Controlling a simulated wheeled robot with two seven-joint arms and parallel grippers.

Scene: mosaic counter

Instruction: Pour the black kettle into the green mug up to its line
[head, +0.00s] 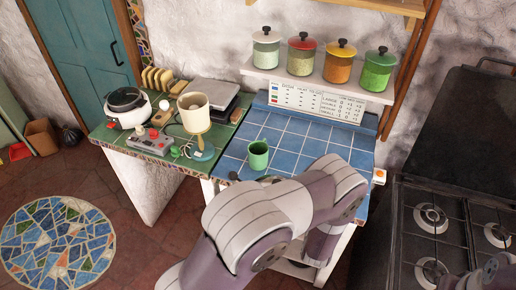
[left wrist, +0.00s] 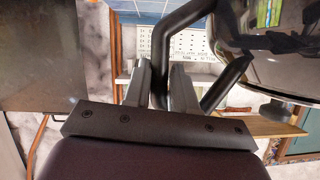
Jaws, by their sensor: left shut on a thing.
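The green mug (head: 258,156) stands upright on the blue tiled counter (head: 315,150), just beyond my arm in the head view. Its line and its contents cannot be made out. In the left wrist view my left gripper (left wrist: 162,72) is shut on the bent black handle (left wrist: 183,20) of the black kettle. The glossy dark kettle body (left wrist: 265,50) fills the upper right there, partly cut off. In the head view my arm hides this gripper and most or all of the kettle. My right gripper is not in view.
A beige-shaded lamp (head: 195,115), a game console (head: 150,142), a white cooker (head: 127,107) and a toast rack (head: 157,78) crowd the green counter at left. Jars stand on a shelf (head: 320,82) above a chart (head: 317,101). A gas stove (head: 450,230) is at right. Blue tiles behind the mug are clear.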

